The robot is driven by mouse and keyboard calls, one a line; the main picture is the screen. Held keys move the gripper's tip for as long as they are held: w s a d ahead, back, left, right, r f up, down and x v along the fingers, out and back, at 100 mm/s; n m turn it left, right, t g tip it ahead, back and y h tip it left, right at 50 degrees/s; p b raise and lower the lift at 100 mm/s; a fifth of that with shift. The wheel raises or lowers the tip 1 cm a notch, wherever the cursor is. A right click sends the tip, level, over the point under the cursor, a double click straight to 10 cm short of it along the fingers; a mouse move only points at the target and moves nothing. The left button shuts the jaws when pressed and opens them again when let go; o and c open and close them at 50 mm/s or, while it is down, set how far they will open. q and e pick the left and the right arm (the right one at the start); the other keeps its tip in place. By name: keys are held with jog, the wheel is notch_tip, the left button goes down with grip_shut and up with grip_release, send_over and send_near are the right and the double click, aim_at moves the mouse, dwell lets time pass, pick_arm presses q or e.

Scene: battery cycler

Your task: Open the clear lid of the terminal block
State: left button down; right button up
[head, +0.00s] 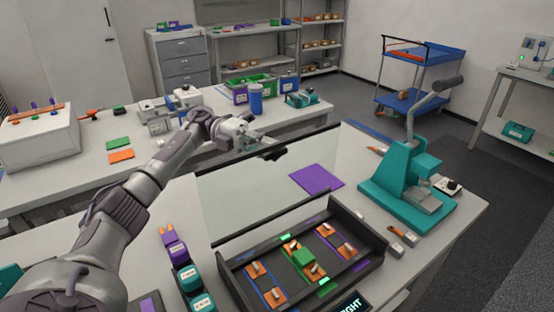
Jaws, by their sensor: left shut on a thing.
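The terminal block (232,277) is a dark tray at the front, with orange pieces, a green piece and lit green marks inside. Its clear lid (240,200) is a large see-through panel with a dark far edge. It stands raised at the block's back side, leaving the block's inside uncovered. My left gripper (272,152) is at the lid's dark far edge and shut on it. The fingertips are small and dark here, so the exact grip is hard to see. My right gripper is not in view.
A teal press (400,190) with a tall lever stands to the right of the block. A purple sheet (316,178) lies behind the block. Purple and teal items (184,268) stand close to its left. A second bench (75,166) with bins is behind.

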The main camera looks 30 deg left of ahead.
pick_arm(q)
jog(key=shift+w+a+f+h+b, duration=0.25)
jog(key=shift+a+h+b, duration=0.1)
jog(key=shift+a, duration=0.25)
